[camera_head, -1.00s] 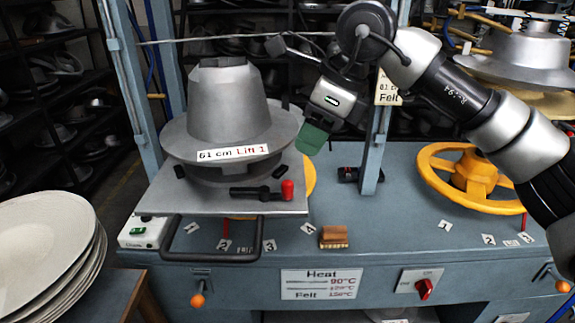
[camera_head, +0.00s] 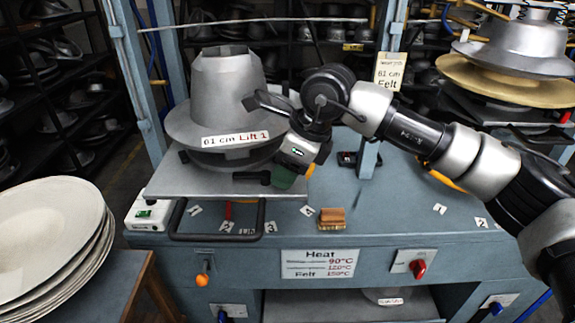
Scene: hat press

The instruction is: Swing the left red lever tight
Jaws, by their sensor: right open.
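The lever (camera_head: 252,176) lies at the front right of the metal plate, below the hat mould. Only its black arm shows; its red knob end is hidden behind my right gripper. My right gripper (camera_head: 284,178) points down at the lever's right end, with a green fingertip in front of where the knob is. It is open, and I cannot tell whether it touches the knob. My left gripper is not in view.
The grey hat mould (camera_head: 227,95) stands on the metal plate (camera_head: 180,184). A black bar handle (camera_head: 215,238) juts out at the front. A wooden block (camera_head: 331,219) lies on the blue table to the right. Stacked pale hats (camera_head: 50,235) stand at left.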

